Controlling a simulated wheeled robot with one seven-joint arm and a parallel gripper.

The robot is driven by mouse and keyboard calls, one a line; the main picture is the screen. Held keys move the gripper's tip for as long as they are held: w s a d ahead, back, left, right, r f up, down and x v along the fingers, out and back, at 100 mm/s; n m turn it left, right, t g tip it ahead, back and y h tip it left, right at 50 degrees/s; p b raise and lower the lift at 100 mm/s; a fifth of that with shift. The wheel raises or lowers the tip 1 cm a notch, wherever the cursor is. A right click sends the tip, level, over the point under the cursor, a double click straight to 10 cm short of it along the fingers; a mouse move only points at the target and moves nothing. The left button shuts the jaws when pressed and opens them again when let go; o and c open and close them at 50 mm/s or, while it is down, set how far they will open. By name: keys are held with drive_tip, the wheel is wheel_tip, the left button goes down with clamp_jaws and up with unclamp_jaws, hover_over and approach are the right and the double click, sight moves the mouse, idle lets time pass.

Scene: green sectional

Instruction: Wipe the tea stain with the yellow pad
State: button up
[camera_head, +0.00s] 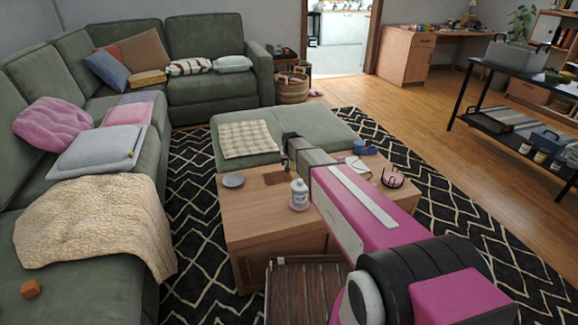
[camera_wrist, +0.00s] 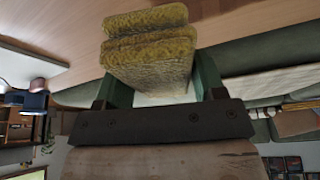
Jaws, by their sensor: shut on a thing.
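The yellow pad (camera_wrist: 148,62) is a thick, rough-textured block in the wrist view. My gripper (camera_wrist: 163,80) is shut on it, with one green finger at each side. The wooden tabletop (camera_wrist: 240,28) lies beyond the pad in that view; I cannot tell whether the pad touches it. In the head view, a dark brown patch, the tea stain (camera_head: 275,178), is on the wooden coffee table (camera_head: 242,206). My arm reaches over the table just right of the stain. The pad is hidden there behind my arm.
A white bottle (camera_head: 299,195) stands close in front of the stain, and a grey dish (camera_head: 233,180) lies to its left. A blue object (camera_head: 364,148) and a dark wire holder (camera_head: 392,178) are right of my arm. A checked cloth (camera_head: 248,139) lies on the ottoman behind.

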drive_tip(key=shift+r, duration=1.6)
